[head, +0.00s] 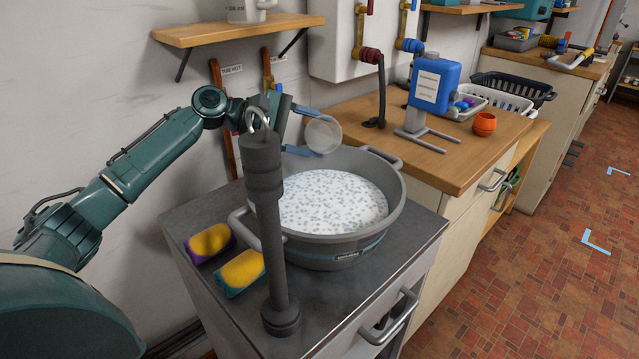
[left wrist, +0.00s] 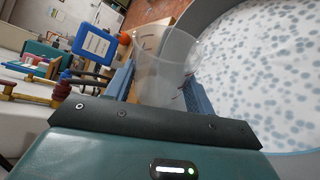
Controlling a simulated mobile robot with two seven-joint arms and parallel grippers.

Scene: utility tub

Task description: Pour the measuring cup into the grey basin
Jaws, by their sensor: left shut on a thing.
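The grey basin (head: 335,255) stands on the dark counter. White fluid with grey specks fills much of it, and its rim and fluid also show at the right of the left wrist view (left wrist: 213,28). My left gripper (head: 312,133) is shut on the clear measuring cup (head: 324,134), above the basin's back rim. In the left wrist view the cup (left wrist: 163,65) sits between the two blue fingers. In the head view its round outline faces the camera, so it looks tilted. I see no stream from it and cannot tell its contents. My right gripper is not in view.
A dark grey post (head: 265,190) with a hook on top stands in front of the basin. Two yellow sponges (head: 210,241) lie left of the basin. A shelf (head: 240,29) hangs above.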

